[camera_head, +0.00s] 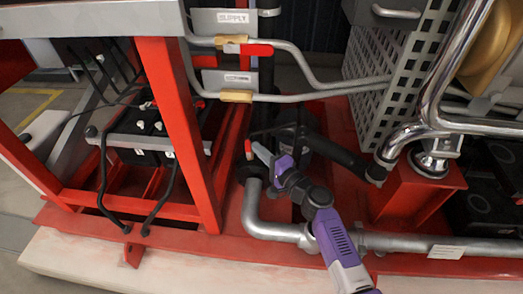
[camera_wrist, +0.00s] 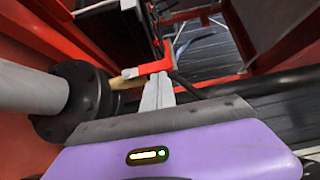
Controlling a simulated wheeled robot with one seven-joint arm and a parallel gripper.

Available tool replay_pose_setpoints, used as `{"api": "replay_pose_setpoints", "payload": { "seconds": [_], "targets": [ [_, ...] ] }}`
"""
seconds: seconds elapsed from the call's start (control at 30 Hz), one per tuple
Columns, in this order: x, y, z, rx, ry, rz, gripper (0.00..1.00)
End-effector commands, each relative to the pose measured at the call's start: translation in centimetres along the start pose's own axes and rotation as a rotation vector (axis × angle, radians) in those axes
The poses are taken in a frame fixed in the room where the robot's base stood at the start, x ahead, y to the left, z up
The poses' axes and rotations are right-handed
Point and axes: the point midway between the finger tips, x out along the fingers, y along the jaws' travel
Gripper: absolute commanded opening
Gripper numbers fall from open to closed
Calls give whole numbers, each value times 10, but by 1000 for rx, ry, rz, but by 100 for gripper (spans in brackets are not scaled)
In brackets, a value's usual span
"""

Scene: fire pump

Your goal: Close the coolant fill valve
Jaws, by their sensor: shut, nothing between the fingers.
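A small valve with a red lever handle (camera_head: 248,149) is at the end of the grey bent pipe (camera_head: 252,205), low in the red frame. In the wrist view its red handle (camera_wrist: 150,70) is L-shaped, on a brass-coloured body (camera_wrist: 124,80) beside a black flange (camera_wrist: 85,100). No readable label names this valve. My gripper (camera_head: 260,151) is shut and empty, its grey fingertips just right of the handle in the head view. In the wrist view the fingers (camera_wrist: 158,92) reach up to the handle's near side, touching or almost touching; I cannot tell which.
Above are two more brass-bodied valves: one with a red lever (camera_head: 257,50) below a SUPPLY sign (camera_head: 233,17), one lower (camera_head: 236,96). A red frame post (camera_head: 180,130) stands left. A perforated grey panel (camera_head: 385,85) and chrome pipe (camera_head: 440,85) are at right.

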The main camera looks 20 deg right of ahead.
Motion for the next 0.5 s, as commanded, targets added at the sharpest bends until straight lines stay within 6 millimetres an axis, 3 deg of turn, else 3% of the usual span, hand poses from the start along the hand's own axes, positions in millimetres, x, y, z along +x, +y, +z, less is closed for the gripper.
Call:
{"api": "replay_pose_setpoints", "payload": {
  "seconds": [0.5],
  "targets": [
    [2, -4, 2, -40, 0, 41, 0]
  ]
}}
